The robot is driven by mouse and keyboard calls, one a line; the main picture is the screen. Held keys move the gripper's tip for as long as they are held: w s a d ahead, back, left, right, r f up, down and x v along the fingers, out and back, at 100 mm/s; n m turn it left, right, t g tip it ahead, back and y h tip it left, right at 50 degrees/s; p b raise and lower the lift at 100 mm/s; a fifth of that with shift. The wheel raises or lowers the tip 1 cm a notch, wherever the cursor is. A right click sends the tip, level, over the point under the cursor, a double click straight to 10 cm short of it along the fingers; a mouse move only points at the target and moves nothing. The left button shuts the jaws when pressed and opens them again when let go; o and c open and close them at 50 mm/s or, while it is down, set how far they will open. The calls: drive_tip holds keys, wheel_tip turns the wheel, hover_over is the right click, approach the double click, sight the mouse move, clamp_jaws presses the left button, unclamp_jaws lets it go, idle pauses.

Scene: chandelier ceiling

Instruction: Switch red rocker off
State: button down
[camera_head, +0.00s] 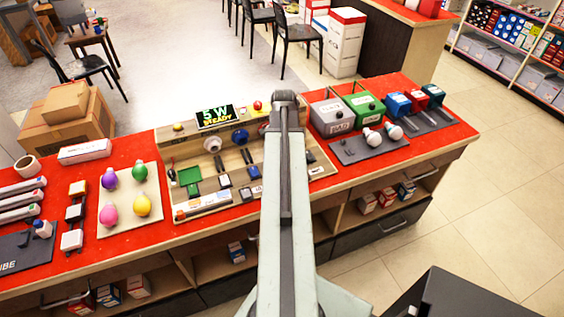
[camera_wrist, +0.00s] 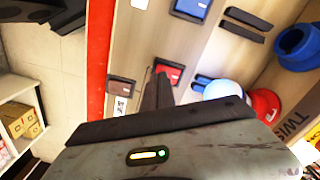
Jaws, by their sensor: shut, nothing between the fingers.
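The red rocker (camera_wrist: 170,72) shows in the wrist view as a small red switch in a dark frame on the wooden board (camera_wrist: 200,45). My gripper (camera_wrist: 160,78) is shut and empty, its dark fingertips at the near edge of the rocker in the picture. I cannot tell whether they touch it. In the head view my arm covers the middle of the board (camera_head: 222,204), so the red rocker and the fingertips are hidden there. Which way the rocker is tipped is not clear.
Near the rocker in the wrist view are a blue rocker (camera_wrist: 190,8), a dark rocker (camera_wrist: 121,86), a pale round bulb (camera_wrist: 222,90), a red round part (camera_wrist: 266,104) and a blue ring (camera_wrist: 296,48). In the head view bulbs and boxes crowd the red counter (camera_head: 130,228).

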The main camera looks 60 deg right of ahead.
drive_tip(key=shift+f+b, duration=0.95)
idle(0.5)
drive_tip(key=shift+r, duration=0.15)
wheel_tip(320, 180, up, 7)
drive_tip(key=p, duration=0.7)
